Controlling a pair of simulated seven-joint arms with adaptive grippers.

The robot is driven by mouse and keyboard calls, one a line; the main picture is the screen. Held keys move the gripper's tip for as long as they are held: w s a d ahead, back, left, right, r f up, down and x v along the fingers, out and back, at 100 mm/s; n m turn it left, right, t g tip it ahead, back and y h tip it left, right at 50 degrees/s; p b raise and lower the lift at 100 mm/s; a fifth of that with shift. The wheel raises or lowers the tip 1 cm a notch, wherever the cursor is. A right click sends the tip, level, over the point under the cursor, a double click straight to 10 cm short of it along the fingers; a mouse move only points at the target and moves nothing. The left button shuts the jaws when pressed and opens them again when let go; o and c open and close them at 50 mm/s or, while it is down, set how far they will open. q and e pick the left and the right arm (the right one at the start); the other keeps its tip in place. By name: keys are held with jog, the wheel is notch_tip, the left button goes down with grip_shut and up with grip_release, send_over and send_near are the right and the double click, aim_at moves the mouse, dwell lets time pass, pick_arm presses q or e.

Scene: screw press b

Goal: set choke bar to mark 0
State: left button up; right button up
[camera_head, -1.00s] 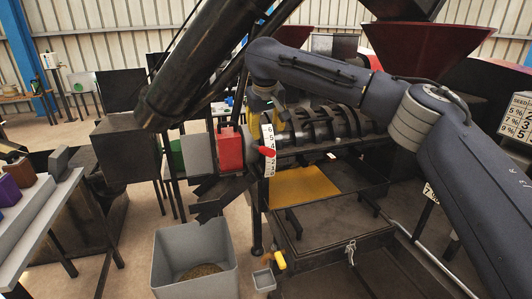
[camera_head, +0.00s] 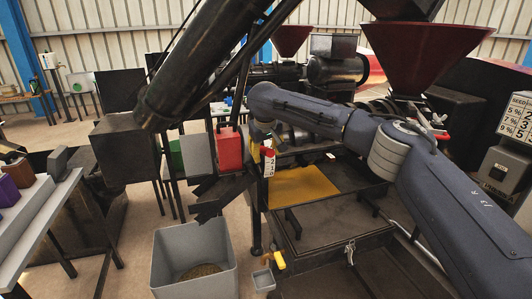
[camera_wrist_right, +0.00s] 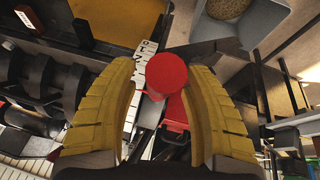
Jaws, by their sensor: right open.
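The choke bar's round red knob (camera_wrist_right: 166,73) is in the middle of the right wrist view, between my yellow fingers. It shows small in the head view (camera_head: 268,152), in front of the white scale plate (camera_head: 269,167). The plate also shows behind the knob in the right wrist view (camera_wrist_right: 146,52); the mark at the bar cannot be read. My right gripper (camera_head: 262,140) is at the knob, its fingers spread on both sides in the right wrist view (camera_wrist_right: 162,75), with a gap visible. The upper plate is partly hidden by the gripper in the head view. My left gripper is not in view.
A red box (camera_head: 229,150) stands close left of the scale. A yellow plate (camera_head: 305,187) lies below the press. A grey bin (camera_head: 163,258) with brown grain is on the floor. A dark red hopper (camera_head: 425,55) rises at the back right.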

jog(key=shift+o, duration=0.3)
grip_shut()
dwell(0.4)
